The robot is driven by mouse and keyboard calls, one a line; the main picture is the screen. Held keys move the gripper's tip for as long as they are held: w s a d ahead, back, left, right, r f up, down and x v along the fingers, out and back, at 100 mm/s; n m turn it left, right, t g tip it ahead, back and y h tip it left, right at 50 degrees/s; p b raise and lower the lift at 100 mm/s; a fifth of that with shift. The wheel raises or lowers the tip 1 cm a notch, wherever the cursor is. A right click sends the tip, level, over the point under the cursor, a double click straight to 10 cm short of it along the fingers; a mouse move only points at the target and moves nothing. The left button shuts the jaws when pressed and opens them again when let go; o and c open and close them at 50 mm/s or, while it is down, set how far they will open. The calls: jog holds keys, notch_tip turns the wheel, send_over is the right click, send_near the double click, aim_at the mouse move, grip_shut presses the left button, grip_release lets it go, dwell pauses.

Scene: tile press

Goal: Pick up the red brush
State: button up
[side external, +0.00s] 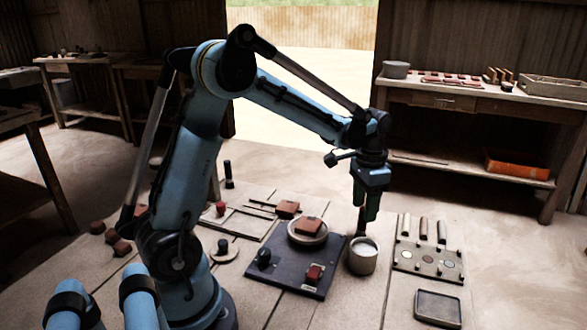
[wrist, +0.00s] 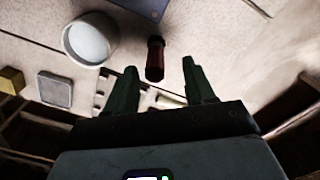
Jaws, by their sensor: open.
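The red brush (wrist: 155,58) shows in the wrist view as a dark red-brown handle with a darker end, ahead of and between my fingers. My gripper (wrist: 160,71) is open, and nothing is clasped in it. In the side external view my gripper (side external: 366,208) points down above the area behind the pale cup (side external: 362,263). A dark upright shape (side external: 361,222) just below the fingers there looks like the brush; its colour and lower end are hard to make out. The cup is also beside the brush in the wrist view (wrist: 90,40).
A dark press board (side external: 262,285) with red blocks lies left of the cup. A rack (side external: 428,266) with several handles at its back edge and a grey tray (side external: 438,308) lie to the right. The wrist view shows a yellow block (wrist: 12,80).

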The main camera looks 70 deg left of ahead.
aim_at(362, 225)
jog(key=shift+s+d+f, duration=0.1)
jog(key=shift+d+f, duration=0.05)
jog(key=shift+f, duration=1)
jog(key=shift+s+d+f, duration=0.1)
jog(key=shift+f, duration=1)
jog(key=shift+c, duration=0.5)
grip_shut()
